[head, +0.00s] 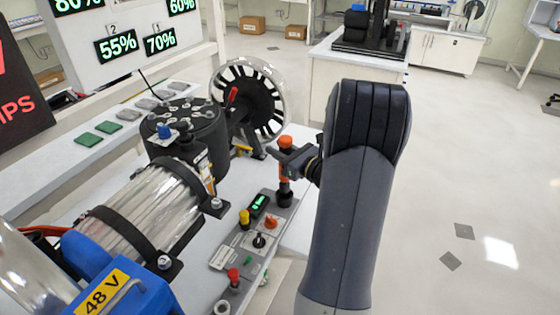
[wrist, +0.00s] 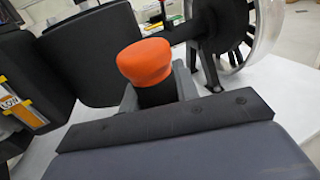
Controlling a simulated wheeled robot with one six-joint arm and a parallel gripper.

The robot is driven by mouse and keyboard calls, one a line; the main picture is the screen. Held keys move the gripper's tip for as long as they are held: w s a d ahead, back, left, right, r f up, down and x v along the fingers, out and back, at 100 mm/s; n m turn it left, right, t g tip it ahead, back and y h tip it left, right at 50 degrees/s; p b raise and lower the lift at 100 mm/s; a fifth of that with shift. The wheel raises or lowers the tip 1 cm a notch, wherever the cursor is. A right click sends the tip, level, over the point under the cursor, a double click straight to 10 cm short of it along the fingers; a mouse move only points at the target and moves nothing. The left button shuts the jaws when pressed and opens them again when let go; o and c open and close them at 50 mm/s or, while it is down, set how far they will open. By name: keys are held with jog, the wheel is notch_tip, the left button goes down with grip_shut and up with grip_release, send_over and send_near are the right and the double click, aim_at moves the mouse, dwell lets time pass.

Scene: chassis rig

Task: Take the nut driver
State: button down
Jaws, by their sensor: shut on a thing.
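The nut driver (head: 286,143) stands upright, with an orange cap, a dark shaft and an orange band lower down. It is at the far end of the grey control panel (head: 235,262). My gripper (head: 287,160) reaches in from the right and is shut around its upper shaft, just below the cap. In the wrist view the orange cap (wrist: 145,62) rises above the gripper fingers (wrist: 158,92), which hide part of the dark shaft. I cannot tell whether its lower end is seated in the panel or just clear of it.
The panel bears a yellow button (head: 244,218), a red button (head: 233,275) and an orange knob (head: 271,222). A spoked wheel (head: 248,100) and a black cylinder (head: 185,128) stand close behind. The floor to the right (head: 460,190) is clear.

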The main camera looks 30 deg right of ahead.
notch_tip(320, 180, up, 10)
jog(key=p, duration=0.4)
jog(key=shift+r, duration=0.15)
dwell(0.7)
